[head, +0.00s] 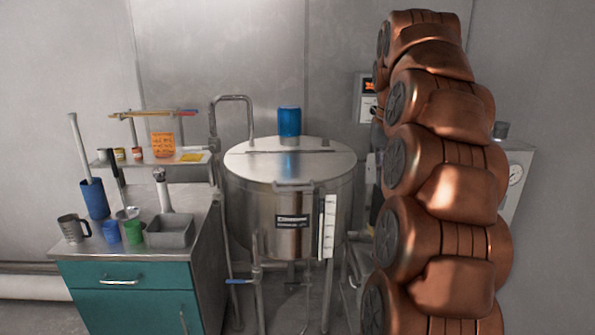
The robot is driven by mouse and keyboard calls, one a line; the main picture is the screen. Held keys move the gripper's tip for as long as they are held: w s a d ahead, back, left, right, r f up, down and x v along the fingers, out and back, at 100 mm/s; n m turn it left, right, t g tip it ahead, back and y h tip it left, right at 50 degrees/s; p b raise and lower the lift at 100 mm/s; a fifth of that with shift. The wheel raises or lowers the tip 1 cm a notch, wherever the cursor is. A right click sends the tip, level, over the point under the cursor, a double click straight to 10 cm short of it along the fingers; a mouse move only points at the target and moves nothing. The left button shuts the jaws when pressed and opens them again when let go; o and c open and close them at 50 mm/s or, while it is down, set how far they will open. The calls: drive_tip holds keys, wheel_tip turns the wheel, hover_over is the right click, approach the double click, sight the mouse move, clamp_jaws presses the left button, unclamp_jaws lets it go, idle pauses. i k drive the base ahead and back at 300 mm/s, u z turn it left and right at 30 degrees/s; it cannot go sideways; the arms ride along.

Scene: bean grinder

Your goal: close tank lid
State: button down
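A round steel tank (270,215) stands on legs in the middle of the head view. Its lid (285,167) lies flat across the top, with a straight seam or hinge line towards the back. No gap shows between the lid and the rim from here. A handle (293,186) sits at the lid's front edge. A blue cylinder (289,120) stands up at the back of the tank top. My copper-coloured arm rises at the right of the picture, to the right of the tank. My gripper is not in the picture.
A steel-topped counter with teal drawers (130,273) stands left of the tank, holding a mug (72,228), cups and a grey bin (170,232). A pipe (232,98) rises behind the tank's left side. A control box (366,97) is on the back wall.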

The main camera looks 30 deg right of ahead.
sight(293, 169)
drive_tip(key=z, duration=0.15)
drive_tip(key=i, duration=1.1)
drive_tip(key=u, duration=0.45)
